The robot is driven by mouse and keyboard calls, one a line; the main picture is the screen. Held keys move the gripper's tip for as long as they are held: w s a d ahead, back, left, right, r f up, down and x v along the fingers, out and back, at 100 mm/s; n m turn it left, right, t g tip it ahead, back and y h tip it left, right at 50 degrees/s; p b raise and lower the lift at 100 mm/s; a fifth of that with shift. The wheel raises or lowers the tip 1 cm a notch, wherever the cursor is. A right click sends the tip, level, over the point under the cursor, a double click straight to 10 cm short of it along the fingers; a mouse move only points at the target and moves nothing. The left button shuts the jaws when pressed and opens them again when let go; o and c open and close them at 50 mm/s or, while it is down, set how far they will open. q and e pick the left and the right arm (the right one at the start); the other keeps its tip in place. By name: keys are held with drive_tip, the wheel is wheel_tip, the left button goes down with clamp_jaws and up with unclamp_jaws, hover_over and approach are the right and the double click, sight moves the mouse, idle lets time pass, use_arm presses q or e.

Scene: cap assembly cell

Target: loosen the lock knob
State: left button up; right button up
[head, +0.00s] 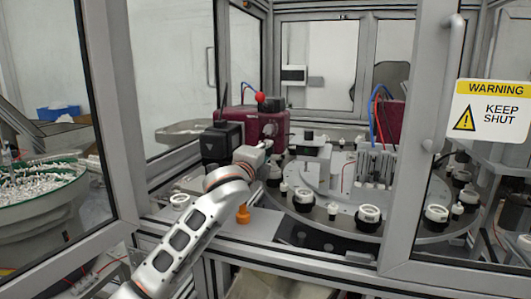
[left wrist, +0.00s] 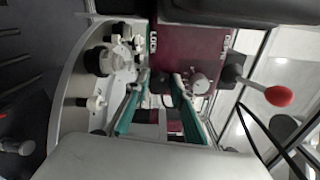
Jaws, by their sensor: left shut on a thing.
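The maroon unit (head: 270,119) stands at the back left of the round table. In the left wrist view, its maroon face (left wrist: 187,42) carries the label LOCK at upper left and a second label at right. My left gripper (left wrist: 160,79) has its two teal fingers on either side of a dark lock knob (left wrist: 160,86) below the LOCK label, shut on it; the fingers hide part of it. In the head view my left gripper (head: 264,150) is at the front of the unit. A silver round knob (left wrist: 198,83) sits just right of the right finger. My right gripper is not in view.
A lever with a red ball (left wrist: 279,96) sticks out right of the fingers. The round table (head: 322,220) bears several white-and-black parts. A door frame with a warning sign (head: 492,110) stands at right, and a post (head: 118,110) at left. An orange part (head: 243,214) stands near my arm.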

use_arm(q)
drive_tip(key=n, duration=1.1)
drive_tip(key=shift+d+f, duration=0.1)
drive_tip(key=shift+f, duration=0.1)
drive_tip(key=shift+n, duration=0.4)
drive_tip(key=o, duration=1.1)
drive_tip(key=shift+v, duration=6.05)
drive_tip(key=shift+r, duration=0.1)
